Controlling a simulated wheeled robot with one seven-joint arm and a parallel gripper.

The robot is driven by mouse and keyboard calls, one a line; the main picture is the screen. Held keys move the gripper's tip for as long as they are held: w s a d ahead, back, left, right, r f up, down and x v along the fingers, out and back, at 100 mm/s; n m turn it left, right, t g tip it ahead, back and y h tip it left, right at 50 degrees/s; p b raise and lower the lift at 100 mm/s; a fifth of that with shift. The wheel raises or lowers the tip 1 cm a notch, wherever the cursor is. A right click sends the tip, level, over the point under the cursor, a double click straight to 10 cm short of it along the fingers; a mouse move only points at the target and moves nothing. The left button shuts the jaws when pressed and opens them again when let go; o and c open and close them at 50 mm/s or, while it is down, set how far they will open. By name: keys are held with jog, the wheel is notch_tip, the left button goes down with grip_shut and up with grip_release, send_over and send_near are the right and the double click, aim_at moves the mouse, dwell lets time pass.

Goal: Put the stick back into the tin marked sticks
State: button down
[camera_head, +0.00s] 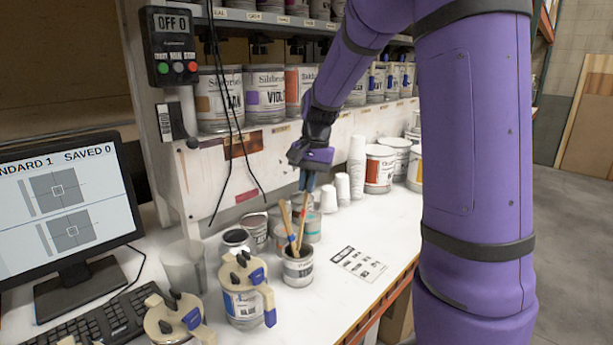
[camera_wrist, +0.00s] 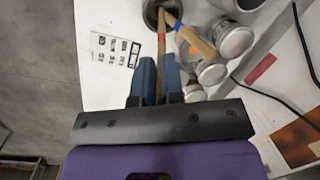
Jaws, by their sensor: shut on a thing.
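My gripper (camera_head: 308,183) is shut on a wooden stick (camera_head: 302,225) with a red mark and points down above the bench. In the wrist view the stick (camera_wrist: 161,45) runs from between the blue fingers (camera_wrist: 157,78) to the mouth of a small grey tin (camera_wrist: 151,10). In the head view its lower end shows at the mouth of this open, labelled tin (camera_head: 298,272); how deep it reaches is hidden. The label is too small to read surely. A second wooden stick (camera_head: 287,222) leans in the tin; it also shows in the wrist view (camera_wrist: 195,40).
Several tins (camera_head: 257,231) stand close behind the tin. Lidded cans (camera_head: 243,300) and a clear cup (camera_head: 184,265) are to its left, a printed sheet (camera_head: 359,263) to its right. Hanging black cables (camera_head: 236,130) and paper cups (camera_head: 357,160) are behind. The bench front right is clear.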

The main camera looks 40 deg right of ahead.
aim_at(303, 218)
jog(key=shift+w+a+f, duration=0.1)
jog(key=shift+a+f, duration=0.1)
jog(key=shift+f, duration=1.1)
jog(key=shift+w+a+f, duration=0.1)
jog(key=shift+a+f, duration=0.1)
jog(key=shift+f, duration=1.1)
jog(key=shift+a+f, duration=0.2)
jog(key=shift+f, duration=1.1)
jog(key=c, duration=1.2)
grip_release()
jog(key=shift+o, duration=0.2)
jog(key=shift+r, duration=0.1)
jog(key=r, duration=0.3)
jog(key=d+r, duration=0.1)
jog(key=r, duration=0.3)
jog(key=d+r, duration=0.1)
jog(key=r, duration=0.2)
jog(key=shift+s+r, duration=0.1)
jog(key=shift+r, duration=0.1)
jog(key=shift+a, duration=0.1)
